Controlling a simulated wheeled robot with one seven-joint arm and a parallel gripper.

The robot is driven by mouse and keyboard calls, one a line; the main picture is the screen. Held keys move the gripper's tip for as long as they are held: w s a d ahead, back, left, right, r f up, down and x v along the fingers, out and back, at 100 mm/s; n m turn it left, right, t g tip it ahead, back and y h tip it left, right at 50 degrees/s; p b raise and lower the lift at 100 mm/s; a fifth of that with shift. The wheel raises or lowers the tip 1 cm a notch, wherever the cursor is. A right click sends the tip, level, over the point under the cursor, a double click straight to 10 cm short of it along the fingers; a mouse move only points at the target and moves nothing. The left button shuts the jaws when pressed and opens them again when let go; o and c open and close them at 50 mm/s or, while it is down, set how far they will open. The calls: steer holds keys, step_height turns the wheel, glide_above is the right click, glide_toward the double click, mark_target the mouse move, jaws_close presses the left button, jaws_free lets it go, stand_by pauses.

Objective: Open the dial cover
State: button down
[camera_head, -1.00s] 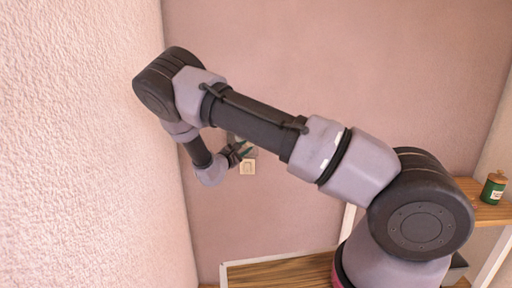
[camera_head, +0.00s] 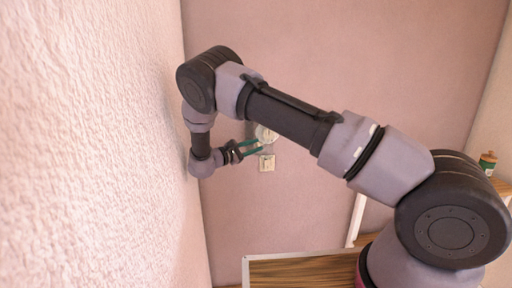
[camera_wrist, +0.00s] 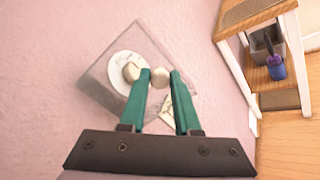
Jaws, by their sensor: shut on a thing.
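The dial cover (camera_wrist: 104,92) is a clear, tilted square pane or box in the wrist view. A round white dial (camera_wrist: 119,66) with a beige knob shows through it on the pink wall. My gripper (camera_wrist: 160,76) has its green fingertips shut on a small beige knob (camera_wrist: 160,80), which seems to belong to the cover. In the head view my gripper (camera_head: 260,146) reaches right to the white dial (camera_head: 268,134), partly hidden by my arm. How far the cover stands from the wall is hard to tell.
A small pale switch plate (camera_head: 267,163) sits on the wall below the dial. A white-framed wooden shelf (camera_wrist: 262,100) stands at the right, holding a grey container and a blue-purple bottle (camera_wrist: 276,68). A textured wall (camera_head: 100,150) runs close along the left of my arm.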

stand_by(0.3)
steer(key=c, duration=0.6)
jaws_free()
step_height(320, 180, up, 10)
steer(key=shift+f, duration=0.1)
